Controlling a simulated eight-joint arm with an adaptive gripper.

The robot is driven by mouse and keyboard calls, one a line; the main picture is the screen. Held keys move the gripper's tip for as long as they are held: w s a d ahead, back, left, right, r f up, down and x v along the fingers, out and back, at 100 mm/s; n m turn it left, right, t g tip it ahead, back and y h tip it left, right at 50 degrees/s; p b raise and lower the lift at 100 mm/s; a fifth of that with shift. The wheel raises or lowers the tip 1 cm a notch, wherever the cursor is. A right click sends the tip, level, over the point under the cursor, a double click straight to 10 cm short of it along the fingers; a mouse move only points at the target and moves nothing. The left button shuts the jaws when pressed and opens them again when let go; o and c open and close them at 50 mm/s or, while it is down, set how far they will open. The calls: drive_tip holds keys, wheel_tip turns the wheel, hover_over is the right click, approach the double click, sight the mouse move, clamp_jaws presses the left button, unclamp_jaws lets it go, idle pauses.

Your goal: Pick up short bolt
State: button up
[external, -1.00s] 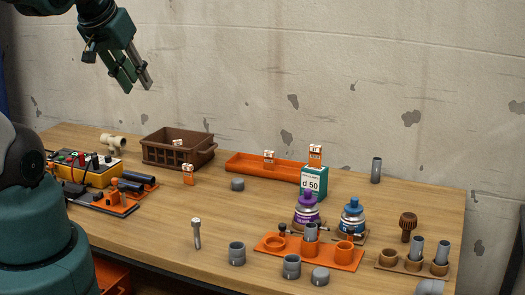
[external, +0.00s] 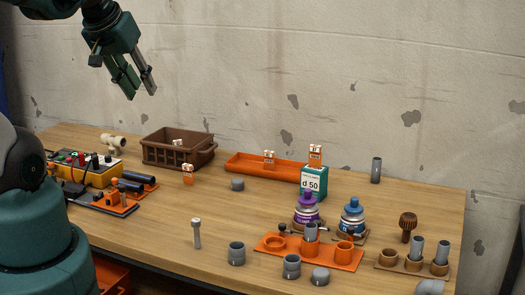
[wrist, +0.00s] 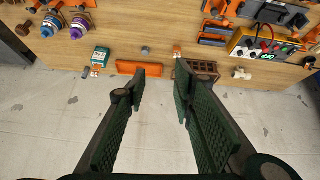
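A pale grey bolt-like piece (external: 196,233) stands upright, head up, near the front middle of the wooden table; I cannot tell for sure that it is the short bolt. Small dark bolt-like pieces (external: 283,229) sit by the orange holder (external: 270,244). My gripper (external: 144,94) hangs high above the back left of the table, well away from the grey piece. In the wrist view, its fingers (wrist: 160,80) are wide apart with nothing between them. I do not make out the grey piece in the wrist view.
A brown crate (external: 177,150) and a long orange tray (external: 262,168) stand at the back. A teal box (external: 314,183), purple bottle (external: 306,211) and blue bottle (external: 352,216) stand right of centre. Grey pipe fittings (external: 237,253) stand in front.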

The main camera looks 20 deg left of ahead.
sight(196, 218)
drive_tip(key=d+f+n+g+b, duration=0.2)
drive_tip(key=d+f+n+b, duration=0.1)
drive_tip(key=f, duration=0.7)
drive_tip(key=d+f+n+g+b, duration=0.2)
drive_tip(key=d+f+n+b, duration=0.2)
drive_tip(key=f+n, duration=0.3)
drive_tip(key=w+d+f+n+g+b, duration=0.1)
drive_tip(key=d+f+n, duration=0.4)
drive_tip(key=f, duration=0.8)
drive_tip(key=shift+d+n+g+b, duration=0.3)
drive_tip(key=shift+g+b, duration=0.5)
drive_tip(key=shift+b, duration=0.6)
drive_tip(key=shift+s+d+f+n, duration=0.2)
drive_tip(key=shift+f+n, duration=0.1)
drive_tip(key=shift+f, duration=0.25)
drive_tip(key=shift+f+b, duration=0.5)
drive_tip(key=shift+f, duration=0.8)
drive_tip(key=shift+f, duration=0.1)
drive_tip(key=shift+w+d+f+b, duration=0.1)
drive_tip(key=shift+f+b, duration=0.4)
drive_tip(key=shift+f, duration=0.75)
drive_tip(key=shift+d+f+b, duration=0.1)
drive_tip(key=shift+f+b, duration=0.35)
drive_tip(key=shift+f, duration=0.8)
